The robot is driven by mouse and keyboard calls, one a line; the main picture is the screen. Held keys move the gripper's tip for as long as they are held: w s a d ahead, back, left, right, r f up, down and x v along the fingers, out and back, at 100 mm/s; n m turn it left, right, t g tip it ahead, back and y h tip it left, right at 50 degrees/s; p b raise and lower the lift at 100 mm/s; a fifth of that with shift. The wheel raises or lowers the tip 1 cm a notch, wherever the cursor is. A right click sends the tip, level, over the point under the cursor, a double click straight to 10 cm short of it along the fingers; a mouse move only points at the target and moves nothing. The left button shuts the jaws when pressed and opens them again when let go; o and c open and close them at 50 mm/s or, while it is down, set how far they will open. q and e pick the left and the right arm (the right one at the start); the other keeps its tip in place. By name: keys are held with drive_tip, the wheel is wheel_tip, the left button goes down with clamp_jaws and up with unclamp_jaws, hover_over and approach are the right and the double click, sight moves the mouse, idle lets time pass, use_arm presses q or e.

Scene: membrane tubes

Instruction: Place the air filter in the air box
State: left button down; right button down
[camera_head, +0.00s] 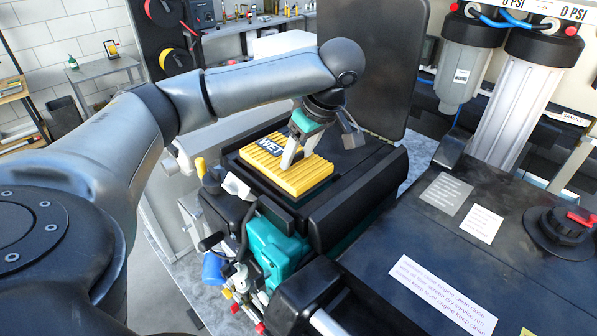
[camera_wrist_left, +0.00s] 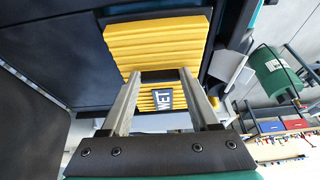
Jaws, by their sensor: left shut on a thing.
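The air filter (camera_head: 303,181) is a yellow pleated slab with a dark "WET" label. It lies roughly flat at the open top of the black air box (camera_head: 358,195), inside the outline of its rim; I cannot tell whether it rests on the bottom or is held slightly raised. The box's black lid (camera_head: 372,60) stands open behind it. In the left wrist view, the filter (camera_wrist_left: 155,45) shows between and beyond the two fingers (camera_wrist_left: 160,75). My right gripper is out of view.
Teal machine parts (camera_head: 275,250) and hoses sit in front of the box. A dark panel with labels (camera_head: 440,290) and a red-handled knob (camera_head: 570,222) is at right. A workbench (camera_head: 250,25) is at the back.

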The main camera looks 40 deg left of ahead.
sight(301, 167)
use_arm(q)
drive_tip(key=shift+f, duration=2.35)
drive_tip(key=shift+f, duration=0.1)
drive_tip(key=shift+c, duration=0.6)
unclamp_jaws()
drive_tip(key=v, duration=0.8)
drive_tip(key=shift+w+p, duration=0.1)
drive_tip(key=shift+p, duration=0.2)
drive_tip(key=shift+v, duration=2.1)
